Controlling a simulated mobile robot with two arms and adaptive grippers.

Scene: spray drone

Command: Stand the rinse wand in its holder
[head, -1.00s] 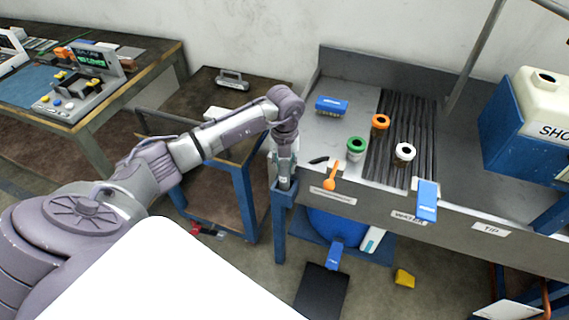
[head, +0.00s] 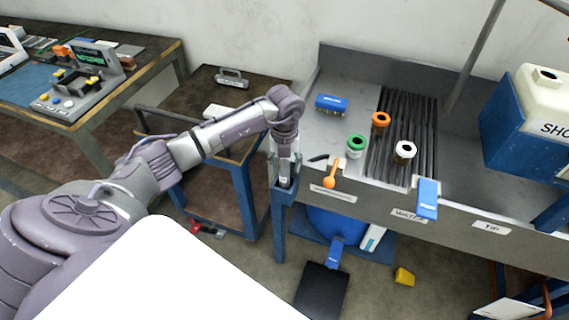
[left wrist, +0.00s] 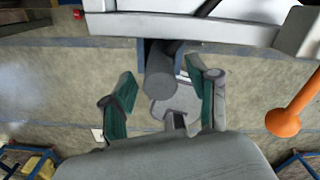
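The rinse wand (head: 284,180) is a grey cylinder, mostly hidden by my gripper in the head view. My left gripper (head: 285,166) is above the holder, around the wand. Its green-padded fingers (left wrist: 162,100) are spread, with a visible gap on each side of the wand. My right gripper is not in view.
A blue-legged cart (head: 243,190) stands to the left. A blue drum (head: 335,222) sits under the bench.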

